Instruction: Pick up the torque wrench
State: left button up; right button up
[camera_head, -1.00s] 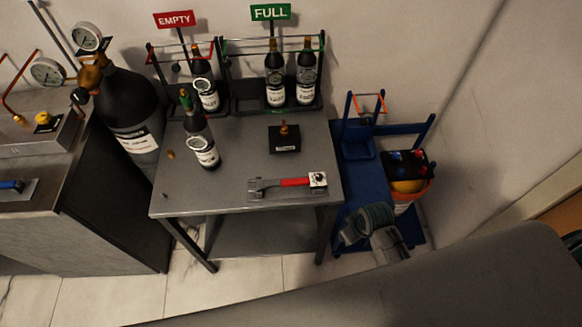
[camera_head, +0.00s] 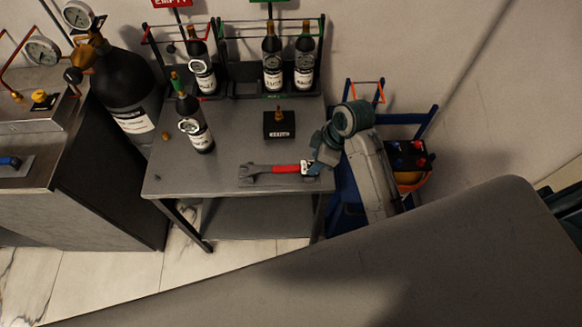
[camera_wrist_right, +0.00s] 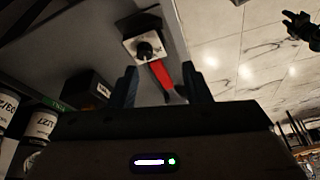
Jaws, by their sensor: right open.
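The torque wrench (camera_head: 272,171) lies flat on the grey table, with a metal shaft to the left, a red grip and a pale square end at the right. My right gripper (camera_head: 314,163) is over its right end and hides part of it. In the right wrist view the open fingers (camera_wrist_right: 160,72) stand either side of the wrench's red grip (camera_wrist_right: 161,74), with the square end and its black knob beyond. The fingers are not closed on it; I cannot tell how far above it they are. My left gripper does not show clearly.
A small black block (camera_head: 279,125) with a brass fitting is behind the wrench. A dark bottle (camera_head: 194,124) stands left on the table (camera_head: 222,180). Racks with bottles line the back. A blue cart (camera_head: 343,196) is at the right, under my right arm.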

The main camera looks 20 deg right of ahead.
jog(key=w+a+r+n, duration=0.2)
jog(key=w+r+n, duration=0.1)
jog(key=r, duration=0.1)
jog(key=y+p, duration=0.1)
send_near(291, 168)
jog(key=shift+w+a+f+g, duration=0.15)
jog(key=shift+w+a+f, duration=0.2)
jog(key=shift+f, duration=0.2)
jog(key=shift+w+a+f+g, duration=0.15)
jog(key=shift+w+a+f, duration=0.15)
jog(key=shift+f, duration=0.25)
jog(key=p+x, duration=0.1)
jog(key=x, duration=0.1)
jog(key=p+x, duration=0.1)
jog(key=x, duration=0.1)
jog(key=shift+s+f, duration=0.25)
jog(key=shift+f, duration=0.6)
jog(key=shift+w, duration=0.1)
jog(key=shift+c, duration=0.4)
grip_shut()
